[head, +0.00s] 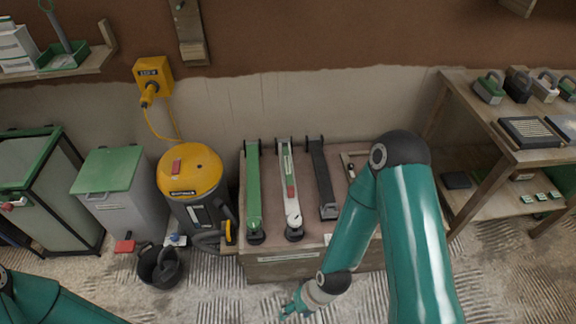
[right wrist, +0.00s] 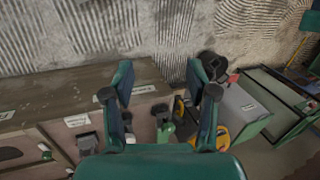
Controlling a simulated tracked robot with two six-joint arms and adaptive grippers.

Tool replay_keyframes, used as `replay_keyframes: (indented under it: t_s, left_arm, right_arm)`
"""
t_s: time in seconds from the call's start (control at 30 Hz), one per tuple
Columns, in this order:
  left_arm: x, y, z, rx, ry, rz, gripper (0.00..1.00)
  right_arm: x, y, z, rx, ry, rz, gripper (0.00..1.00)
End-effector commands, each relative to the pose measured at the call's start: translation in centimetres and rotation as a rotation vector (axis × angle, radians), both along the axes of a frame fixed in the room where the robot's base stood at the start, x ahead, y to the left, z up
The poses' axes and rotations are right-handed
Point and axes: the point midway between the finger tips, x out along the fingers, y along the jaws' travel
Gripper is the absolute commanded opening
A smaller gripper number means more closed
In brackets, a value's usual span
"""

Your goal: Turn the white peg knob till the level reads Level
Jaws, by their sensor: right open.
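A white long bar (head: 288,180) with a red part lies on the brown workbench (head: 325,236), between a green bar (head: 253,190) and a black bar (head: 322,178). A dark round knob (head: 294,234) sits at the white bar's near end. I cannot make out peg detail or any level reading. My right gripper (head: 292,306) is low in front of the bench, apart from the knobs. In the right wrist view its two fingers (right wrist: 159,72) are spread and empty, with bench and floor beyond. My left arm shows at the lower left; its gripper is out of view.
A yellow-topped vacuum (head: 190,172) and a dark bucket (head: 158,266) stand left of the bench. A grey bin with a green lid (head: 108,168) is farther left. A shelf table (head: 480,125) with tools stands right. Ridged floor lies in front.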

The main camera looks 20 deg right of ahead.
Motion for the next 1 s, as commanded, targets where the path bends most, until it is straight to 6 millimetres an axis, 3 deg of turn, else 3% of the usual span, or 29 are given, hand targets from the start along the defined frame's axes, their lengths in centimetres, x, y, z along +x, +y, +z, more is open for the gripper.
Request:
replay_keyframes:
  t_s: [0.07,0.2,0.33,0.47,0.63,0.7,0.8,1.0]
  left_arm:
    - [0.0,0.0,0.0,0.0,0.0,0.0,0.4]
    - [0.0,0.0,0.0,0.0,0.0,0.0,0.4]
    - [0.0,0.0,0.0,0.0,0.0,0.0,0.4]
    - [0.0,0.0,-0.2,0.0,0.0,0.0,0.4]
    - [0.0,0.0,-4.2,0.0,0.0,0.0,0.4]
    - [0.0,0.0,-6.5,0.0,0.0,0.0,0.4]
    - [0.0,0.0,-10.5,0.0,0.0,0.0,0.4]
    - [0.0,0.0,-17.9,0.0,0.0,0.0,0.4]
  right_arm:
    - [0.0,0.0,0.0,0.0,0.0,0.0,0.59]
    - [0.4,0.0,0.1,0.001,-0.006,-0.03,0.81]
    - [3.1,0.8,0.5,0.034,-0.116,-0.007,0.81]
    - [9.3,2.1,1.9,0.108,-0.347,0.074,0.81]
    - [18.7,1.6,2.8,0.218,-0.729,0.206,0.81]
    - [21.6,0.2,2.9,0.247,-0.875,0.271,0.81]
    - [24.4,-3.2,2.0,0.259,-1.056,0.381,0.81]
    - [25.4,-12.6,-2.7,0.168,-1.24,0.589,0.81]
